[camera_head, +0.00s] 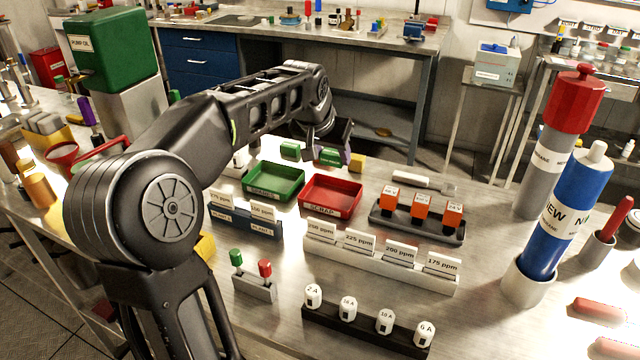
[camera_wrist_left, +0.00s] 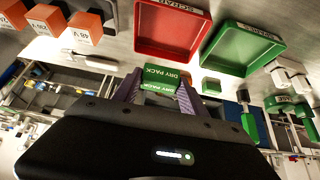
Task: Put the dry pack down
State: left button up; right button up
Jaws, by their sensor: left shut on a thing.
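The dry pack is a green block with a white label. In the left wrist view the dry pack (camera_wrist_left: 160,77) sits between the two purple-grey fingers of my left gripper (camera_wrist_left: 158,88), which is shut on it. In the head view the dry pack (camera_head: 330,157) shows at the end of my left arm, behind the red scrap tray and above or near the steel bench; the exact gap cannot be told. The left gripper (camera_head: 338,150) is partly hidden by its own wrist. My right gripper is not in view.
A red scrap tray (camera_head: 331,212) and green spares tray (camera_head: 272,195) stand in front. Another green block (camera_head: 290,150) is to the left and a yellow block (camera_head: 357,162) to the right. A dark rack of orange blocks (camera_head: 421,234) stands farther right.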

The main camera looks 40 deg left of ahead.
pick_arm(q)
jog(key=shift+w+a, duration=0.1)
jog(key=shift+a, duration=0.05)
jog(key=shift+f, duration=3.1)
jog(key=shift+f, duration=0.1)
jog(key=shift+f, duration=1.75)
